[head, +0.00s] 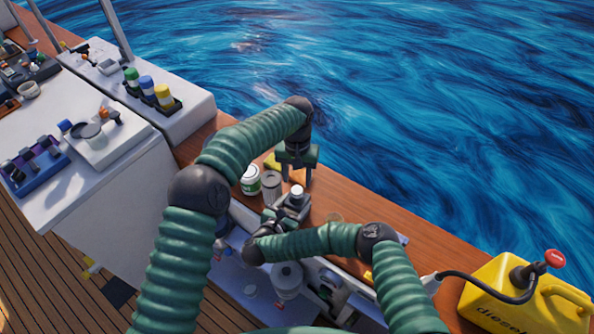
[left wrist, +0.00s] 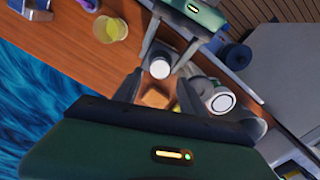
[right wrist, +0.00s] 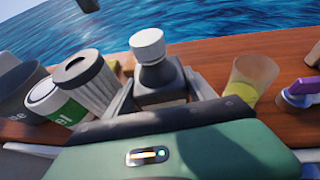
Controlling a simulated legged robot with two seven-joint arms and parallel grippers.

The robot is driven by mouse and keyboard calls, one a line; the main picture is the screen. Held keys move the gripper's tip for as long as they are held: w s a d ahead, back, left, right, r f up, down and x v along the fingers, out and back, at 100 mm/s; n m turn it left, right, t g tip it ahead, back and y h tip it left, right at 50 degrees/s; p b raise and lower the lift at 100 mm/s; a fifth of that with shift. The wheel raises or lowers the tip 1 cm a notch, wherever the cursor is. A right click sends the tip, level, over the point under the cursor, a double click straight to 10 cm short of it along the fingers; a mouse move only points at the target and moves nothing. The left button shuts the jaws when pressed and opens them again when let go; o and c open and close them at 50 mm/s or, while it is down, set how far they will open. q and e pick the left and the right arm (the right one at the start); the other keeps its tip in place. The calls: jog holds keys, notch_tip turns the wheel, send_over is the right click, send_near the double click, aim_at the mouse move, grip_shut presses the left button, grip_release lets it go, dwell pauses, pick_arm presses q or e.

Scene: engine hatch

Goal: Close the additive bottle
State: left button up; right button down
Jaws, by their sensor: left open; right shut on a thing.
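The additive bottle has a dark grey body (right wrist: 162,85) and a white cap (right wrist: 147,42) on its neck. It stands upright at the wooden ledge in the head view (head: 297,194). My right gripper (head: 284,212) is shut on the bottle's body, one finger on each side in the right wrist view. My left gripper (head: 297,172) is open and points down above the bottle, apart from it. In the left wrist view the white cap (left wrist: 160,68) shows just beyond the open left fingertips (left wrist: 158,82). Whether the cap is seated tightly cannot be told.
A white-green can (head: 250,180) and a grey ribbed can (head: 271,187) stand left of the bottle. A glass with yellow liquid (right wrist: 250,80) stands to its right. A yellow diesel canister (head: 520,300) stands far right.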

aim_at(297, 189)
pick_arm(q)
notch_tip(297, 189, down, 5)
jog(key=shift+f, duration=0.15)
jog(key=shift+c, duration=0.2)
grip_shut()
dwell(0.3)
jog(key=shift+o, duration=1)
grip_release()
